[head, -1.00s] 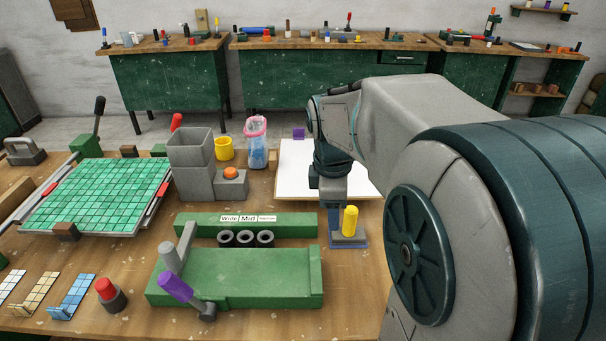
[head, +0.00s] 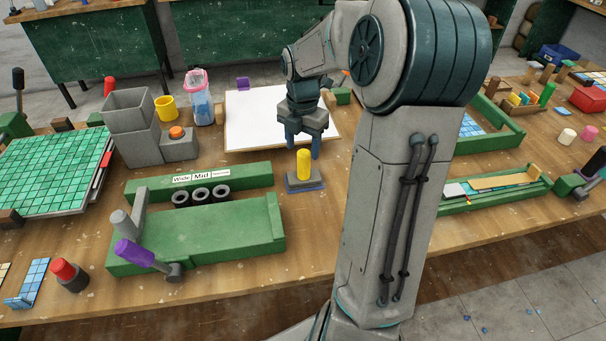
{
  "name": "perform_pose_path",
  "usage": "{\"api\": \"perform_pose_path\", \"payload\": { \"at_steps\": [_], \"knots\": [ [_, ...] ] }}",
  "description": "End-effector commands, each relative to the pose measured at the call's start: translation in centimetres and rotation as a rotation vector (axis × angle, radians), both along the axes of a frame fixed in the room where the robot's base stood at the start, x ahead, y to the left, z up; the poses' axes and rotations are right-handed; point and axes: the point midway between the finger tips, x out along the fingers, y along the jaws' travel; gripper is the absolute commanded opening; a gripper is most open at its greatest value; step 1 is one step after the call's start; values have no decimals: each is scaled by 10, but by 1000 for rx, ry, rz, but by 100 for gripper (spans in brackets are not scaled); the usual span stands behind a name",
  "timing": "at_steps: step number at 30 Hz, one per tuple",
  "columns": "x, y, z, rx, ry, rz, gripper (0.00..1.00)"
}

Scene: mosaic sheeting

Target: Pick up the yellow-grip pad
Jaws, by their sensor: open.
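The yellow-grip pad (head: 304,165) stands upright on the wooden table, right of the green fixture. It has a yellow cylindrical grip on a grey block with a blue-edged base. My gripper (head: 303,150) points down over it with its two blue fingers apart. The fingers appear on either side of the yellow grip's upper end in the picture, or just behind it. I cannot tell the exact depth between them. Nothing is held. The pad's base rests on the table.
A green fixture (head: 240,228) with black rings and a purple-handled lever lies left of the pad. A white sheet (head: 250,115) lies behind it. Grey blocks (head: 135,145) and a yellow cup (head: 166,108) stand at the back left. Green trays (head: 500,200) are to the right.

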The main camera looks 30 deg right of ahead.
Motion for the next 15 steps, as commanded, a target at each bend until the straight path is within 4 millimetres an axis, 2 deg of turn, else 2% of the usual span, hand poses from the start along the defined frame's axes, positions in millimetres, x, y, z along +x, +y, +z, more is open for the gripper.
{"api": "perform_pose_path", "payload": {
  "at_steps": [3, 8, 15],
  "knots": [
    [0, 0, -15, 0, 1, 1, 55],
    [0, 0, -25, 0, 1, 0, 55],
    [-1, -2, -60, 2, 3, 0, 55]
  ]
}}
